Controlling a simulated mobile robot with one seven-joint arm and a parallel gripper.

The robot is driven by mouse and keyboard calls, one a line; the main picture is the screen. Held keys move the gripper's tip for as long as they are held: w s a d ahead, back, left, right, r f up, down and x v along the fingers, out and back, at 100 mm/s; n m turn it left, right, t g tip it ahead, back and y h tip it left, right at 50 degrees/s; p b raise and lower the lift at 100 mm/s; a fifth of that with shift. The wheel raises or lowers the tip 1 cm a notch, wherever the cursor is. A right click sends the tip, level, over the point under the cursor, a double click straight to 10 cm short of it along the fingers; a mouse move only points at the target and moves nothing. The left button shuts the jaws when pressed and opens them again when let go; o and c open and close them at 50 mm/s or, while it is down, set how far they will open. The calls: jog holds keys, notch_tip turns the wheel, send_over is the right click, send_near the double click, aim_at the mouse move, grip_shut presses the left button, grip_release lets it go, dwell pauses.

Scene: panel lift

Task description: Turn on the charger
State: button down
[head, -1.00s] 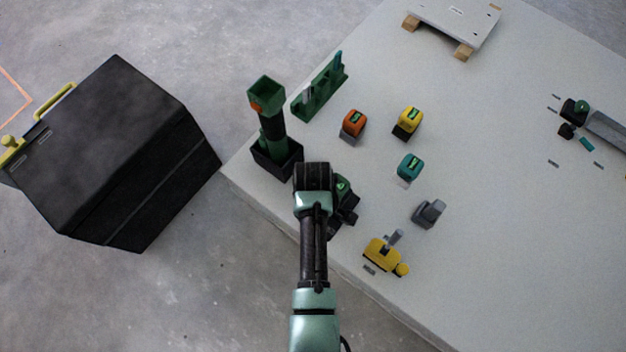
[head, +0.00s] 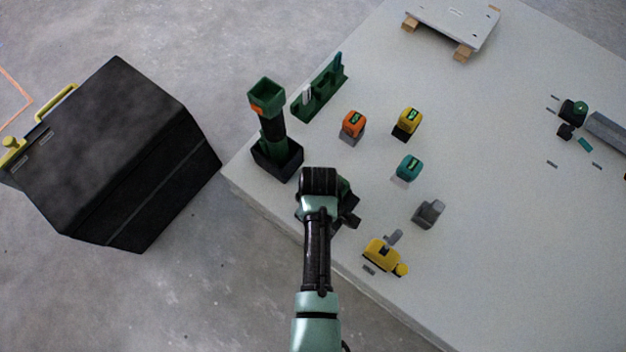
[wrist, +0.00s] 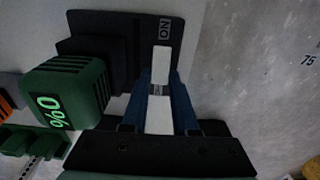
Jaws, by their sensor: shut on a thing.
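The black charger (head: 349,203) sits near the table's front left edge, mostly hidden under my arm in the head view. In the wrist view its dark plate (wrist: 95,24) carries a green battery (wrist: 66,95) with a lit display that seems to read 0%. A white switch strip (wrist: 161,60) lies beside the battery, below an ON label. My gripper (wrist: 161,84), with blue fingers, is shut on the white switch; the exact contact is partly hidden. In the head view the fingertips are hidden beneath my wrist.
Orange (head: 352,124), yellow (head: 407,121) and teal (head: 408,167) batteries, a grey block (head: 428,213) and a yellow tool (head: 382,255) stand to the right. A green tool in a black holder (head: 277,160) and a green rack (head: 320,92) stand behind. A black box (head: 120,150) is left.

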jog(key=shift+s+d+r+y+p, duration=0.1)
jog(key=shift+s+r+y+p, duration=0.2)
jog(key=shift+p, duration=0.3)
jog(key=shift+d+f+t+y+p, duration=0.1)
jog(key=shift+f+t+y+p, duration=0.1)
jog(key=shift+t+y, duration=0.25)
jog(key=shift+d+f+t+y+p, duration=0.1)
jog(key=shift+t+y+p, duration=0.05)
jog(key=shift+t+y, duration=0.3)
jog(key=c, duration=0.7)
grip_release()
jog(key=shift+r, duration=0.1)
jog(key=p+v, duration=0.6)
jog(key=v, duration=0.7)
